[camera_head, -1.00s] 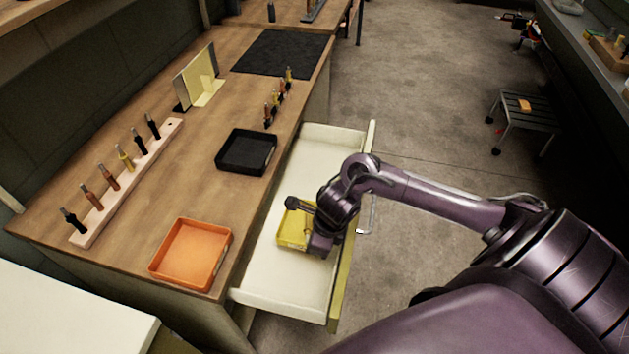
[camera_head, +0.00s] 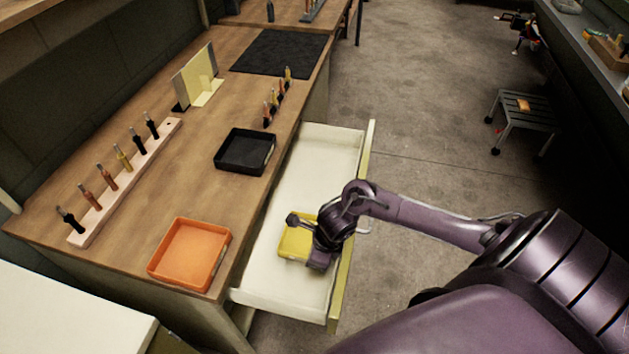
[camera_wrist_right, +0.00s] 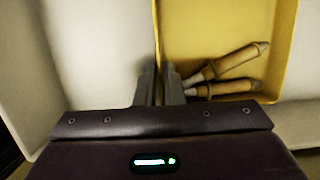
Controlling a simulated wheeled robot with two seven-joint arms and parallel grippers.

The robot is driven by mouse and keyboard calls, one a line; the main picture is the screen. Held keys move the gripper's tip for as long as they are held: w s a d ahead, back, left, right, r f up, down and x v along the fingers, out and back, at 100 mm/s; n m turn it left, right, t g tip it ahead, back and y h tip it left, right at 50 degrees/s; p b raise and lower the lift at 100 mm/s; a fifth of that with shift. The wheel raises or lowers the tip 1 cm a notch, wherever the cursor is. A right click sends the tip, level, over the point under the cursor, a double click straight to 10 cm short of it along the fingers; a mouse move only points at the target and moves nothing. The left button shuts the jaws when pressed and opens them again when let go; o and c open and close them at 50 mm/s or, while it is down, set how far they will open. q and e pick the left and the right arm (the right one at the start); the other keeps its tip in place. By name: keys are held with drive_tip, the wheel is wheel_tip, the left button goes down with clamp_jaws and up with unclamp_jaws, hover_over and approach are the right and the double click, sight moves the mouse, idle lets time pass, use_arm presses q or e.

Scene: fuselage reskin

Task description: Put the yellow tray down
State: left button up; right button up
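The yellow tray (camera_head: 294,245) is inside the open drawer, near its front end; I cannot tell whether its base touches the drawer floor. My right gripper (camera_head: 312,240) is over the tray's side, its fingertips largely hidden by the wrist. In the right wrist view, the right gripper (camera_wrist_right: 160,85) has its fingers close together on the yellow tray's wall (camera_wrist_right: 157,40). Two tools with wooden handles (camera_wrist_right: 227,75) lie in the tray. My left gripper is not in view.
The pale drawer (camera_head: 325,150) is pulled out from the wooden bench, with bare floor at its far and near ends. An orange tray (camera_head: 190,254) and a black tray (camera_head: 245,152) sit on the bench. A tool rack (camera_head: 120,185) stands at the left.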

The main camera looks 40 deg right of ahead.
drive_tip(key=shift+o, duration=1.4)
drive_tip(key=shift+r, duration=0.15)
drive_tip(key=shift+d+r, duration=0.1)
drive_tip(key=shift+r, duration=0.2)
drive_tip(key=v, duration=1.1)
drive_tip(key=shift+r+p, duration=0.2)
drive_tip(key=shift+p, duration=0.1)
drive_tip(key=shift+s, duration=0.1)
